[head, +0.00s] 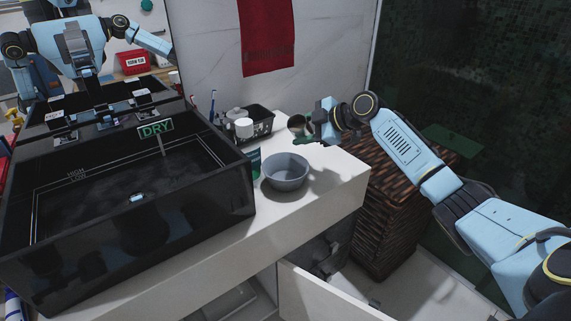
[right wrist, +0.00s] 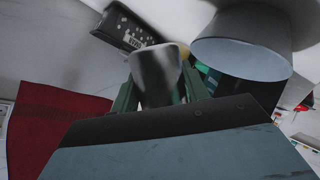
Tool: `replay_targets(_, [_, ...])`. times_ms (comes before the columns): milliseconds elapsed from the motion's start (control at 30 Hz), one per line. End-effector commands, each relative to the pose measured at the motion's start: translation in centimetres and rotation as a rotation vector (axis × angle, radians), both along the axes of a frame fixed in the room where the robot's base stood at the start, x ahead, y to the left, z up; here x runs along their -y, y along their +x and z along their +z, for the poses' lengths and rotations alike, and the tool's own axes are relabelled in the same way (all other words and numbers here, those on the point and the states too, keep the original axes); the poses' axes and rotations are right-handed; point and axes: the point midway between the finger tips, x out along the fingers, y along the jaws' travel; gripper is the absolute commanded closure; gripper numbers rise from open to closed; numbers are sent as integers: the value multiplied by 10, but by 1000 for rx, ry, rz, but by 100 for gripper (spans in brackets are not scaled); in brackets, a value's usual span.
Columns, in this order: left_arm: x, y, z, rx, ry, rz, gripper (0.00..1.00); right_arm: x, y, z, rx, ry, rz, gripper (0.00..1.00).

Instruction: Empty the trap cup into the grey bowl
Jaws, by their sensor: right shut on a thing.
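The trap cup (head: 296,124) is a small dark grey metal cup. My right gripper (head: 309,134) is shut on it and holds it in the air above the counter, behind and slightly right of the grey bowl. In the right wrist view the cup (right wrist: 156,72) sits between the green fingers. Its contents are hidden. The grey bowl (head: 286,177) stands upright on the white counter, and its inside looks empty. It also shows in the right wrist view (right wrist: 240,55), apart from the cup. My left gripper is not directly in view.
A black vessel sink (head: 130,235) with a green DRY sign (head: 155,130) fills the left. A dark tray (head: 262,122) and a green tube (head: 255,163) stand near the bowl. An open drawer (head: 325,295) juts below the counter (head: 335,185). A wicker basket (head: 395,220) stands right.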

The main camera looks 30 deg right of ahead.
Motion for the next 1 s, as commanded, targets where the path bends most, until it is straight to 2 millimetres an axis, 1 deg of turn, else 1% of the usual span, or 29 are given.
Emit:
replay_targets(33, [-1, -1, -3, -7, 2, 0, 0, 0, 0, -2, 3, -6, 0, 83])
replay_targets(100, [-1, -2, -2, -9, 3, 0, 0, 0, 0, -2, 7, -15, -1, 83])
replay_targets(333, [1, 5, 8, 11, 0, -3, 0, -1, 0, -3, 24, -43, 1, 83])
replay_targets(1000, [6, 4, 17, 8, -6, -3, 0, -2, -1, -10, 64, -122, 0, 83])
